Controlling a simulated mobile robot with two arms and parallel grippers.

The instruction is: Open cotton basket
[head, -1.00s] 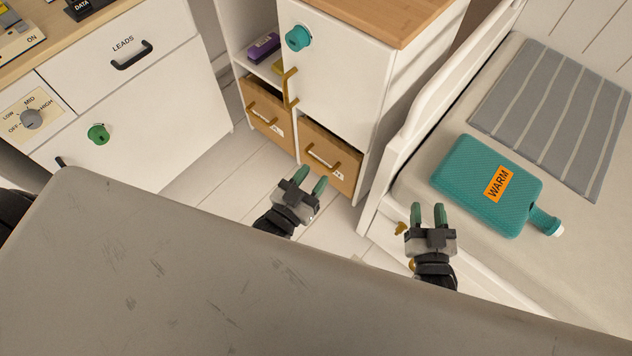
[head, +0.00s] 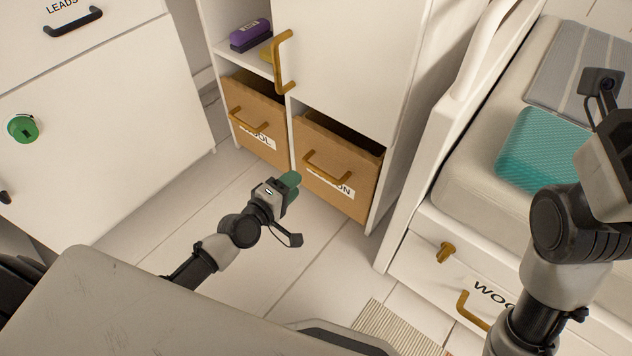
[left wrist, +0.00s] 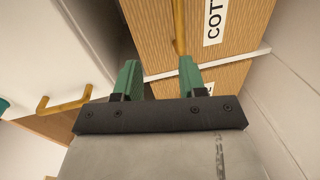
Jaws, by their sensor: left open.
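The cotton basket (head: 338,180) is a brown box with a gold handle (head: 325,165) and a white label partly hidden by that handle. It sits in the cabinet's lower right compartment, its front about flush with the cabinet. My left gripper (head: 291,183) is just in front of it, to the lower left of the handle. In the left wrist view my left gripper (left wrist: 160,72) is open and empty. The basket's handle (left wrist: 179,25) shows just beyond the fingertips, beside the "COT" label (left wrist: 214,20). The fingers look apart from it. My right arm is at the right; its fingers are out of view.
The wool basket (head: 253,125) is in the compartment to the left. A white door (head: 345,65) with a gold handle (head: 281,62) is above. The bed (head: 480,180) with its drawer stands at the right, a white cabinet (head: 110,110) at the left. The floor between is clear.

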